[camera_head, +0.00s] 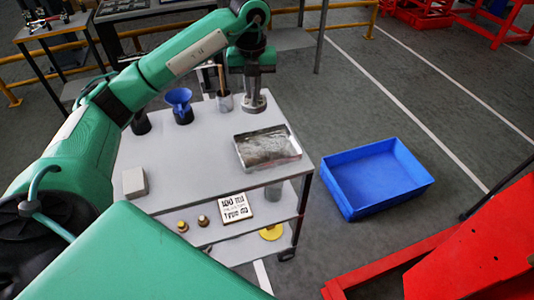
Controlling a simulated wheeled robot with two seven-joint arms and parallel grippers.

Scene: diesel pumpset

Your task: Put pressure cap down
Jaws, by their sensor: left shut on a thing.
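My left gripper (253,92) points down over the back right part of the grey cart top (190,160), just behind the shallow metal tray (267,148). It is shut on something. A round grey metal piece (254,104) at its lower end looks like the pressure cap. The fingers are too small to make out, and I cannot tell whether the piece touches the cart top. My right gripper is not in view.
A blue funnel (179,98), a grey cup (224,102) with a stick and a dark cylinder (140,124) stand left of the gripper. A pale block (134,182) lies front left. A blue crate (377,178) and red machinery (470,250) are right. The cart top's middle is clear.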

